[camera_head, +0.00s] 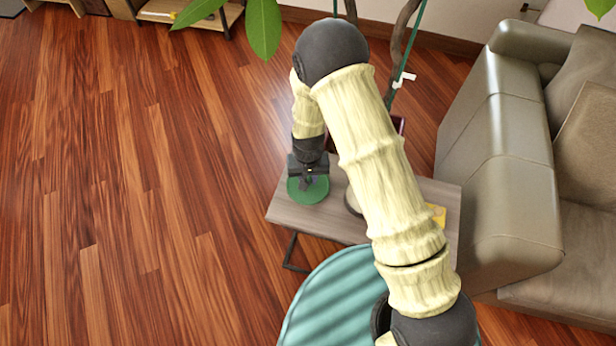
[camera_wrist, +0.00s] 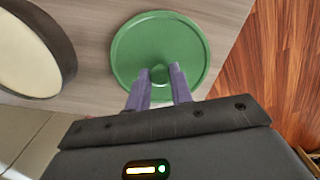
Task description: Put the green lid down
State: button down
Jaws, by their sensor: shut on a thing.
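The green lid (camera_head: 308,193) is round and flat, with a small knob in its middle. It is at the left end of a small grey-brown side table (camera_head: 330,220). In the wrist view the lid (camera_wrist: 190,42) shows over the table top (camera_wrist: 100,100), near its edge. My gripper (camera_head: 308,180) is above the lid, pointing down. In the wrist view my gripper's two fingers (camera_wrist: 160,78) are closed around the lid's knob. I cannot tell whether the lid touches the table or is just above it.
A round dark-rimmed, pale-faced object (camera_wrist: 30,55) stands on the table beside the lid. A yellow item (camera_head: 437,214) lies at the table's right. A grey sofa (camera_head: 500,170) is at right, a teal striped round seat (camera_head: 335,305) in front. Wood floor at left is clear.

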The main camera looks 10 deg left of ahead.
aim_at(308, 180)
jog(key=c, duration=1.2)
grip_release()
jog(key=shift+f, duration=0.1)
jog(key=shift+c, duration=0.2)
jog(key=shift+w, duration=0.15)
jog(key=shift+d+r, duration=0.1)
jog(key=shift+r, duration=0.5)
notch_tip(308, 180, up, 11)
